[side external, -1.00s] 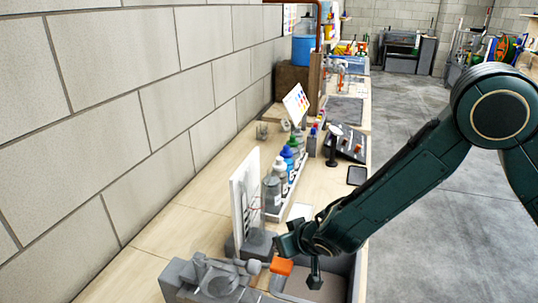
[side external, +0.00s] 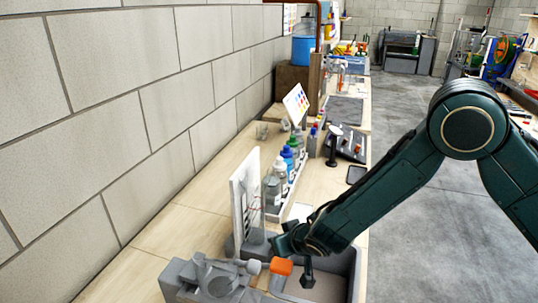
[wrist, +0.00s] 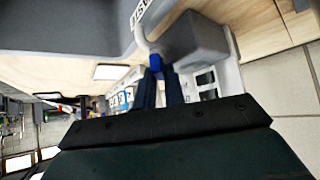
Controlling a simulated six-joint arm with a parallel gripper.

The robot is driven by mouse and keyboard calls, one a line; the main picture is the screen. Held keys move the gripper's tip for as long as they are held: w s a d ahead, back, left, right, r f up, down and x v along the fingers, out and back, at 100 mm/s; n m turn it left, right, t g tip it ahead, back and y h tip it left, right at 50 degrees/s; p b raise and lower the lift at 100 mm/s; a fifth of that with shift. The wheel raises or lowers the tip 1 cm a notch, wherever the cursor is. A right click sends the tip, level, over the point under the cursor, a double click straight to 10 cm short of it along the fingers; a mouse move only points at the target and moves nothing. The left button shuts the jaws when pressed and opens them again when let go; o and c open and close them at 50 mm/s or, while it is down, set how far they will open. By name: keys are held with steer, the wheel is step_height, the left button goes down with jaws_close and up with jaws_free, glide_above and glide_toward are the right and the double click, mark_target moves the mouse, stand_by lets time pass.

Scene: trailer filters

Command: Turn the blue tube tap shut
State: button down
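In the wrist view the blue tube tap (wrist: 155,64) shows as a small blue piece at the end of a curved pale tube, beside a grey block. My gripper (wrist: 161,73) has its two dark blue fingers pointing at it, with a narrow gap between them. The tips are right at the tap, and I cannot tell whether they touch it. In the side external view my gripper (side external: 280,243) is low over the bench by the grey basin, and the blue tap cannot be made out there.
An orange-ended grey fitting (side external: 281,265) is close below my gripper. A white upright panel (side external: 245,200) and a row of bottles (side external: 285,165) stand behind it. The grey basin (side external: 345,275) lies to the right. The block wall bounds the left side.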

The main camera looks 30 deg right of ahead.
steer(key=shift+m+h, duration=0.5)
steer(key=shift+m, duration=0.2)
steer(key=c, duration=1.8)
jaws_free()
steer(key=shift+o, duration=0.2)
steer(key=shift+n+y, duration=0.3)
steer(key=shift+n, duration=0.1)
